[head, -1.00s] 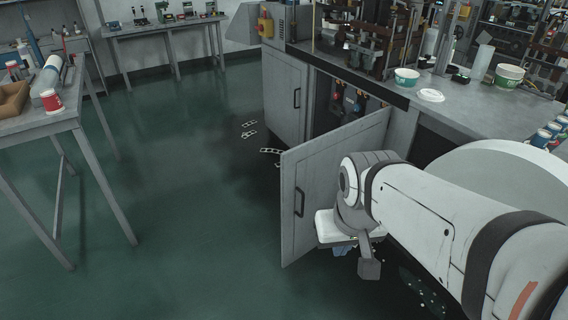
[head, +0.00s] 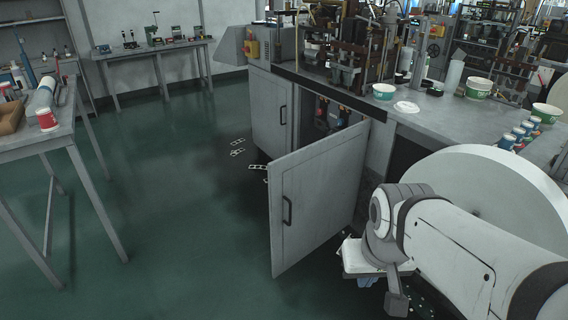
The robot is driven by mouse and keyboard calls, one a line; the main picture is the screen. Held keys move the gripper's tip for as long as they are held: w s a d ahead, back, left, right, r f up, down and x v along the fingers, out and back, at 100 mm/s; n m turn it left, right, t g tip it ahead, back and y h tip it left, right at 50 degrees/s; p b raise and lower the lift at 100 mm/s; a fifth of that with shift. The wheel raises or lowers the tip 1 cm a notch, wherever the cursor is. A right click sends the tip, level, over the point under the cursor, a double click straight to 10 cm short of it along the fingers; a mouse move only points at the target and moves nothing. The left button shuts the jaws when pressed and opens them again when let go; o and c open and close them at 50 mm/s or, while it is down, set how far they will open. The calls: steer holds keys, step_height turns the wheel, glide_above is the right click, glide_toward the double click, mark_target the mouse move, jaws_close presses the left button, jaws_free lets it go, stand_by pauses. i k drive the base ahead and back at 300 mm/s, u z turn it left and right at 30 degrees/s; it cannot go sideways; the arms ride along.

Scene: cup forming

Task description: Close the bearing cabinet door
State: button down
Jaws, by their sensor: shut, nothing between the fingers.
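The cabinet door (head: 318,195), a grey panel with a dark bar handle (head: 287,211), stands well open from the cabinet under the machine bench. Its free edge points left and toward me. The cabinet opening (head: 335,112) shows dark above the door, with some red parts inside. My gripper (head: 367,281) hangs low under my white arm, just right of the door's lower edge in the picture. Its fingers look closed and empty, though only a small bluish part shows below the white body. I cannot tell whether it touches the door.
A neighbouring grey door (head: 268,112) to the left is shut. White flat pieces (head: 238,148) lie on the floor beyond the open door. A side table (head: 60,142) stands at left, with clear green floor between. Cups (head: 478,88) and cans stand on the bench (head: 440,115).

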mark_target(314, 189)
steer(key=u, duration=0.05)
steer(key=i, duration=1)
steer(key=z, duration=0.05)
